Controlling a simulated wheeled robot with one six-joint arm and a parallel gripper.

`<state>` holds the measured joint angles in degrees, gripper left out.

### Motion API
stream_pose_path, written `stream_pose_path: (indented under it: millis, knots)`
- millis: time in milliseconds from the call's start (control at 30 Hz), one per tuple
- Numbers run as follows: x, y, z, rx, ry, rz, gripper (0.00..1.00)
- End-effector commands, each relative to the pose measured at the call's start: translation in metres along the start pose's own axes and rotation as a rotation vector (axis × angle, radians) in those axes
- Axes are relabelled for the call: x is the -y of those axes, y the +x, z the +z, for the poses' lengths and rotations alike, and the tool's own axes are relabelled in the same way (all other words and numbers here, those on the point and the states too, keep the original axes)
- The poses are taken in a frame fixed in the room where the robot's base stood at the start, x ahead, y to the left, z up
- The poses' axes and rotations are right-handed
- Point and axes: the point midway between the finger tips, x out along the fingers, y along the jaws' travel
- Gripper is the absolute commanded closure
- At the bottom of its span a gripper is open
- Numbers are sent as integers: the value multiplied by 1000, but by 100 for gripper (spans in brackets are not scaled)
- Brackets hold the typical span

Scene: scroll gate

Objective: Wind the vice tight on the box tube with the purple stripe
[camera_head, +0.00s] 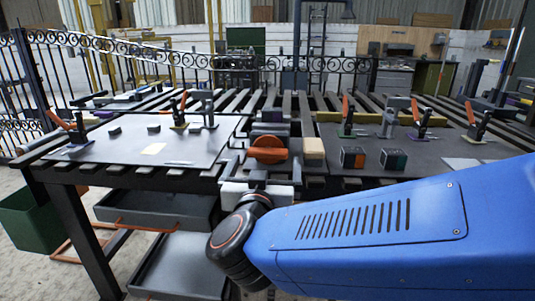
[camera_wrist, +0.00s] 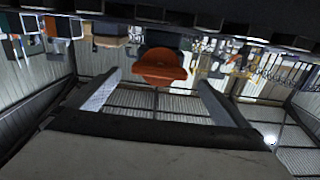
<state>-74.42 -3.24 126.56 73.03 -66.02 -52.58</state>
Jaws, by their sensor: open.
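The vice's orange handle (camera_head: 268,150) faces me at the front edge of the slatted table, and it also shows in the wrist view (camera_wrist: 162,66). Behind it in the head view is a dark grey body with a purple patch (camera_head: 271,115); the tube and jaws there are too small to tell apart. My gripper (camera_head: 263,168) is in front of the handle. In the wrist view my gripper (camera_wrist: 158,80) is open, one finger to each side of the handle, with gaps showing. It is empty, and I cannot tell how far its tips reach.
Orange-handled clamps (camera_head: 180,112) stand on plates at both sides. A green bin (camera_head: 35,217) and grey trays (camera_head: 158,210) are below left.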

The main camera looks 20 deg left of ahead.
Motion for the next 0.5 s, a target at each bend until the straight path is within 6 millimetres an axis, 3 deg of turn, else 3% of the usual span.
stream_pose_path:
  millis: [300,500]
  knots:
    - [-1,46,0,-1,0,2,0]
    - [0,60,0,0,0,1,0]
